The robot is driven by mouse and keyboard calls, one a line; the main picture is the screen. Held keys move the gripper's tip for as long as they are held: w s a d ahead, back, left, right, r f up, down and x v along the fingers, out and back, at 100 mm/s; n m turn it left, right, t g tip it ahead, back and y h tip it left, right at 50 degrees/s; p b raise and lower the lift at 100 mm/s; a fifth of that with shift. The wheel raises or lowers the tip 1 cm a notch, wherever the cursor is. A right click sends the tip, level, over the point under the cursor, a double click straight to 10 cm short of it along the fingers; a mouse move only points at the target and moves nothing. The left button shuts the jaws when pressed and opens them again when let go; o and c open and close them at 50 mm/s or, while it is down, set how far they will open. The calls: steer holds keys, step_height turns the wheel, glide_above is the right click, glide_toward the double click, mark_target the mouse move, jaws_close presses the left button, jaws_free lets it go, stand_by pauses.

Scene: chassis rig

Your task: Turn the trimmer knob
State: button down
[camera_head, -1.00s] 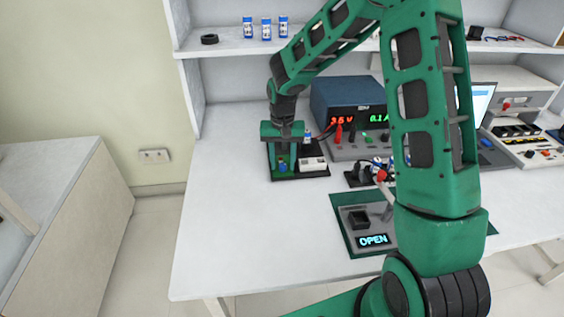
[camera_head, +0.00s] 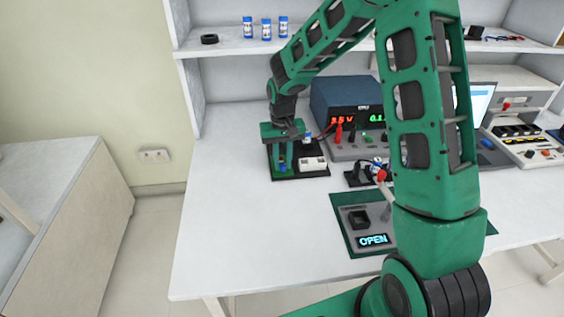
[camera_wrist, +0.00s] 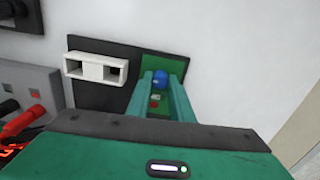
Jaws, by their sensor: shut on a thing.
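The blue trimmer knob (camera_wrist: 159,83) sits on a small green board (camera_wrist: 166,64) on a dark base plate (camera_wrist: 92,95). My gripper (camera_wrist: 160,84) is shut on the knob, with one green finger on each side of it. In the head view, my gripper (camera_head: 282,165) points down at the dark plate, and a bit of the blue knob (camera_head: 282,168) shows between the fingers. A small red part lies on the board between the fingers. The fingers hide the knob's sides and any mark on it.
A white block (camera_head: 312,163) stands on the same plate beside my gripper. The blue power supply (camera_head: 350,92) with lit digits and red leads is close behind. A grey fixture showing OPEN (camera_head: 373,240) lies nearer the front. The table's left front is clear.

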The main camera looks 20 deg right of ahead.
mark_target(282, 164)
steer(key=c, duration=1.6)
jaws_free()
steer(key=shift+o, duration=0.2)
steer(key=shift+r, duration=0.1)
step_height(282, 164, up, 11)
steer(key=shift+f, duration=0.2)
steer(key=shift+w, duration=0.1)
